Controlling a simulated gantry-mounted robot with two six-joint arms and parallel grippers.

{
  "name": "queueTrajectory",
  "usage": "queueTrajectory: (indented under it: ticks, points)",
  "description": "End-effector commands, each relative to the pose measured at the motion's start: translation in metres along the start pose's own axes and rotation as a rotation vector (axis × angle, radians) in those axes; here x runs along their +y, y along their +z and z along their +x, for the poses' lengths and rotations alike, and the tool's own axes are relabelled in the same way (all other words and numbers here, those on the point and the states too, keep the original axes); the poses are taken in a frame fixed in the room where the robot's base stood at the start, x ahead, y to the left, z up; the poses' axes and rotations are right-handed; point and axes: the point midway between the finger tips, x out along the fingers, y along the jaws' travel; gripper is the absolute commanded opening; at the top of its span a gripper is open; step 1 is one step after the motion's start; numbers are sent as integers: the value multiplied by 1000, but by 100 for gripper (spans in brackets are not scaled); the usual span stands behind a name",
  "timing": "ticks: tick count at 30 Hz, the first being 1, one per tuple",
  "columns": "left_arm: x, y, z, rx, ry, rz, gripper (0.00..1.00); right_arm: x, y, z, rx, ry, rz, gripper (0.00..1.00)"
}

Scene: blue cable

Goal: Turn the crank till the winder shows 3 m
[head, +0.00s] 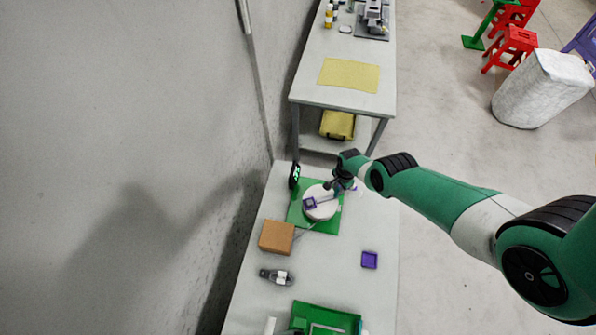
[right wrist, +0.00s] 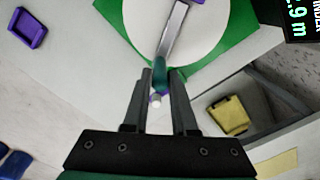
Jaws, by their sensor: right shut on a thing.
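The winder has a white round drum (head: 322,209) on a green base (head: 298,217); the drum also shows in the right wrist view (right wrist: 208,50). A grey crank arm (right wrist: 173,34) runs across the drum to an upright handle (right wrist: 160,70). My right gripper (right wrist: 161,78) is shut on this handle, at the drum's upper right edge in the head view. A black display (head: 295,175) stands at the base's upper left. In the right wrist view its green digits (right wrist: 298,22) end in ".9 m"; the leading digit is partly cut off. My left gripper is out of view.
A brown box (head: 277,237) stands just below the winder. A small purple tray (head: 369,260) lies to the lower right, and a dark grey tool (head: 276,276) to the lower left. A green tray (head: 327,316) is at the near end. The table between them is clear.

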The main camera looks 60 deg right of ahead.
Motion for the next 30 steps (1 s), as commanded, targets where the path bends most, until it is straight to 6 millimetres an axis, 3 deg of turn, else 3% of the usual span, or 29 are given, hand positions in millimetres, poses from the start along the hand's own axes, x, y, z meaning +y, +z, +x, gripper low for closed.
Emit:
queueTrajectory:
  ticks: [13,30]
  points:
    - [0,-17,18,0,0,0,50,25,14,-2,-1,2,-1,14]
    - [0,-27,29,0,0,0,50,41,35,-1,-1,1,-2,14]
